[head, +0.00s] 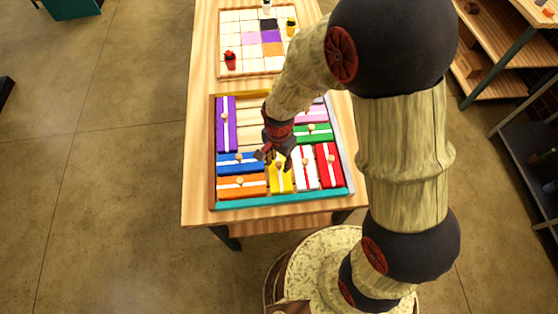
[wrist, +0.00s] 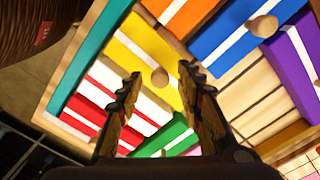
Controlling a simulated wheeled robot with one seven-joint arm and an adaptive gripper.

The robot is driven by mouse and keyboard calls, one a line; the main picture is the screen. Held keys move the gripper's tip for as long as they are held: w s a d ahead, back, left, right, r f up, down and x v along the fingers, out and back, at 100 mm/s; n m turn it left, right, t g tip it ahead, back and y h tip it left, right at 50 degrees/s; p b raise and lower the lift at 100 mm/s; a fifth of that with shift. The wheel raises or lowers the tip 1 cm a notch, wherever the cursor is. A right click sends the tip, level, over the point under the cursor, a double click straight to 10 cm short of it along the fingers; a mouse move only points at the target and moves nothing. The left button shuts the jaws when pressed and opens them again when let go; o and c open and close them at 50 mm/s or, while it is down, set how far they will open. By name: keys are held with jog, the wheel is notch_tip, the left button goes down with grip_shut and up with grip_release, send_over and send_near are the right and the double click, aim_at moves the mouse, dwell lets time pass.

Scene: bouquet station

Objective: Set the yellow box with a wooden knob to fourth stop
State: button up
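The yellow box (head: 280,178) lies in the front row of the tray (head: 280,201), between the orange box and a white-and-red box. It has a white stripe and a round wooden knob (wrist: 160,76). My gripper (head: 271,156) hangs over the tray just behind the yellow box. In the wrist view my gripper (wrist: 158,82) has its two fingers well apart, with the knob showing between the fingertips. Nothing is held. I cannot tell the height of the fingertips above the knob. The arm covers part of the tray's back right.
Close around the yellow box are the orange box (head: 242,187), the blue box (head: 236,169), the white-and-red box (head: 306,177), the red box (head: 329,174) and the green box (head: 316,139). A purple box (head: 225,139) is at left. Bare slats (head: 250,115) show at the tray's back. A tile board (head: 238,55) with small figures lies behind.

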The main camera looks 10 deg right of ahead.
jog(key=shift+c, duration=0.8)
jog(key=c, duration=0.7)
grip_shut()
